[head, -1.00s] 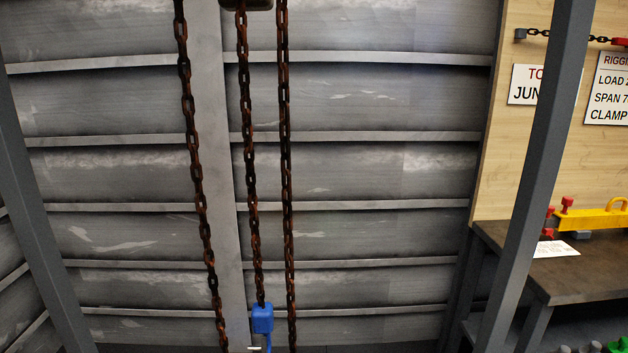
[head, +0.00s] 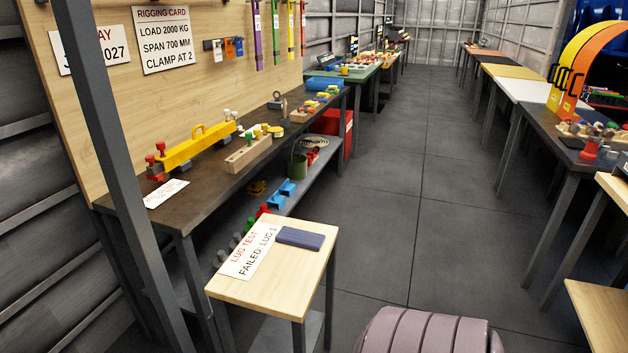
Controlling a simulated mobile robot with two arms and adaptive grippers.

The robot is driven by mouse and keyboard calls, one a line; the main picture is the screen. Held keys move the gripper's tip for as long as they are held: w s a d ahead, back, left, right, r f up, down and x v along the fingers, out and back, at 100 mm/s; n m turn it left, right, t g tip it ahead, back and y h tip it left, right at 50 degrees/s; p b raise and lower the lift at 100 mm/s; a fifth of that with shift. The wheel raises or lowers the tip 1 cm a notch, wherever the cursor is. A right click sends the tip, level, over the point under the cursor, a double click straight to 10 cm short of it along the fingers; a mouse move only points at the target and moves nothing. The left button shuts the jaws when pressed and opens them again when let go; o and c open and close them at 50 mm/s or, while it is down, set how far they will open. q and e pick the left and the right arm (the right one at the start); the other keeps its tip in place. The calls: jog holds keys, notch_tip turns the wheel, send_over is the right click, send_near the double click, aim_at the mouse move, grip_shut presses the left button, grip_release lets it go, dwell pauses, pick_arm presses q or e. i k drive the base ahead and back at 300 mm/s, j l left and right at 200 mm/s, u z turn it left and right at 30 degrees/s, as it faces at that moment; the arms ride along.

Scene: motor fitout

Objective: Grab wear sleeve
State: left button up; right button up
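I cannot tell for sure which thing is the wear sleeve. A dark blue flat pad (head: 300,238) lies on the small wooden-topped table (head: 240,293) in front, beside a card reading LUG TEST FAILED. Several coloured straps (head: 275,30) hang on the wooden board above the long bench. Neither of my grippers is in view.
The dark bench (head: 210,193) at left holds a yellow lifting beam (head: 193,149); a grey post (head: 97,150) stands before it. A ribbed mauve object (head: 425,332) is low in front. Tables line the right side. The grey floor aisle (head: 425,130) is clear.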

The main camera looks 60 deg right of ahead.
aim_at(305, 239)
jog(key=z, duration=1.85)
jog(key=i+l+u, duration=0.1)
jog(key=u, duration=0.3)
jog(key=l+u, duration=0.1)
jog(key=u, duration=0.3)
jog(key=i+l+u, duration=0.1)
jog(key=u, duration=0.25)
jog(key=i+l+u, duration=0.1)
jog(key=l+u, duration=0.35)
jog(key=l, duration=0.5)
jog(key=l+u, duration=0.45)
jog(key=l, duration=0.5)
